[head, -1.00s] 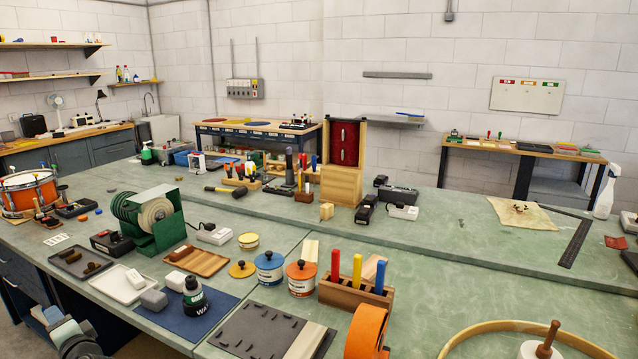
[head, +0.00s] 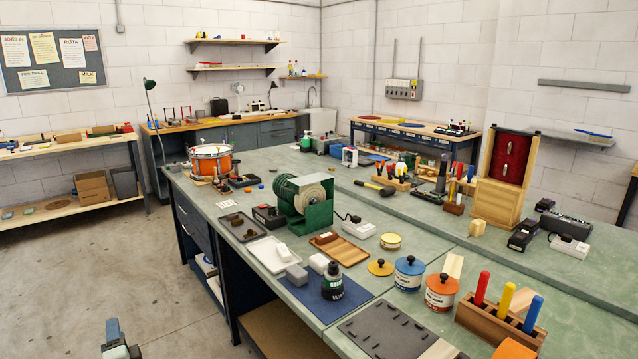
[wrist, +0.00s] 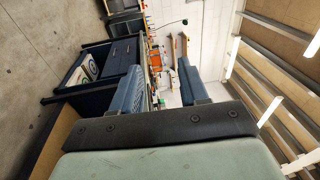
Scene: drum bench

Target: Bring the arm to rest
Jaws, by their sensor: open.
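My gripper (head: 116,340) shows at the bottom left of the head view, cut off by the lower edge. It is in front of the bare concrete floor, left of the green bench (head: 350,283), and apart from it. In the wrist view my gripper (wrist: 170,82) has its two blue-grey fingers spread, with a clear gap and nothing held between them. Most of my arm is outside the head view.
The bench carries an orange drum (head: 211,160), a green grinder-like machine (head: 303,203), a black bottle (head: 332,283) and paint-like tins (head: 409,273). A wooden shelf unit (head: 70,203) stands at the left wall. The floor (head: 125,275) between is clear.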

